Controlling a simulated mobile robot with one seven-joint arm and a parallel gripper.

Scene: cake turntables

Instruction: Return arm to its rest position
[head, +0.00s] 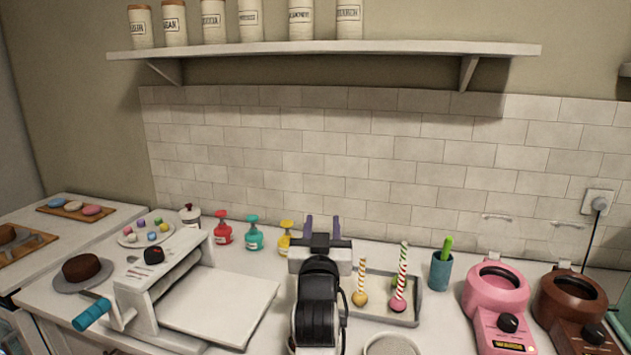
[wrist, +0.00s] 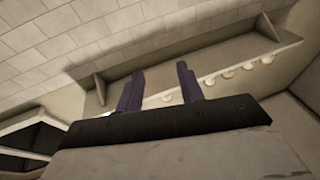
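My gripper (head: 323,228) stands raised over the middle of the counter in the head view, its two purple fingers pointing up and apart. Nothing is between the fingers. In the wrist view the gripper (wrist: 160,88) is also open and empty, with the wall shelf (wrist: 200,65) and tiled wall beyond the fingers. My arm hides part of the counter and the left part of a grey tray (head: 405,318).
Striped sticks with round ends (head: 401,280) stand in the tray right of my arm. A teal cup (head: 440,270), a pink machine (head: 497,300) and a brown machine (head: 573,310) are farther right. A white sheet roller (head: 165,280) and several bottles (head: 253,234) are left. The shelf (head: 320,48) overhangs behind.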

